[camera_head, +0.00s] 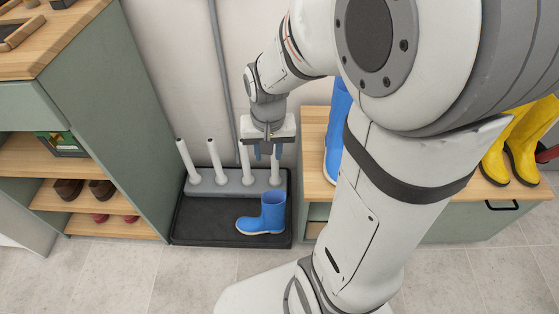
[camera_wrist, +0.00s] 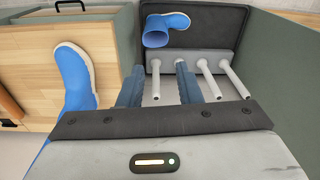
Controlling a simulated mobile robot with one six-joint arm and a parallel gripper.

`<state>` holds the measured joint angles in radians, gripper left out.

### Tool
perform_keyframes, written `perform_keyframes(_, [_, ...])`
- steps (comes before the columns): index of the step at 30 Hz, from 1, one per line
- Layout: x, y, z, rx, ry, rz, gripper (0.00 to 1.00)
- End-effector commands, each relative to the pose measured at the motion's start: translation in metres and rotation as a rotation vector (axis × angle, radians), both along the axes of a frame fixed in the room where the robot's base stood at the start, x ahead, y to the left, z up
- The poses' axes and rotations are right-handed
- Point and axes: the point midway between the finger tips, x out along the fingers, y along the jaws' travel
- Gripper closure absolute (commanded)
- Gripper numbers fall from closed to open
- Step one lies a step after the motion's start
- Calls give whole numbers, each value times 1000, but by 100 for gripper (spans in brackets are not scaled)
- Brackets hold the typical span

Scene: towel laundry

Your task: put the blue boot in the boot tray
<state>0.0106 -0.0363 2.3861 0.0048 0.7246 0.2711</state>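One blue boot (camera_head: 265,217) stands upright in the black boot tray (camera_head: 205,228), near its front right, with its toe to the left. It also shows in the wrist view (camera_wrist: 167,25) beyond the pegs. A second blue boot (camera_head: 338,125) stands on the wooden bench, partly hidden by my arm; the wrist view shows it (camera_wrist: 74,78) at the left. My gripper (camera_head: 268,154) is open and empty above the back right of the tray, near the tops of the pegs. Its fingers are well apart in the wrist view (camera_wrist: 160,70).
Several white pegs (camera_head: 216,160) rise from a grey bar at the tray's back. A green shelf unit (camera_head: 125,120) stands left of the tray. The bench (camera_head: 313,125) is close on the right, with yellow boots (camera_head: 525,145) farther along. Free floor lies in front.

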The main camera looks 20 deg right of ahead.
Motion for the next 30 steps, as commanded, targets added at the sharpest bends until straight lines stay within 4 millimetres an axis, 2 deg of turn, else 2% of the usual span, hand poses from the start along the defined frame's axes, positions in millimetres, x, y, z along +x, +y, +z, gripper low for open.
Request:
perform_keyframes(1, [-12,0,12,-3,-12,40,69])
perform_keyframes(6, [-49,1,38,-15,-26,174,69])
perform_keyframes(12, [-75,3,51,-24,-32,266,69])
perform_keyframes(25, [-80,3,55,-26,-32,283,69])
perform_keyframes(28, [-80,3,68,-26,-35,279,69])
perform_keyframes(30, [-79,3,84,-25,-40,273,69])
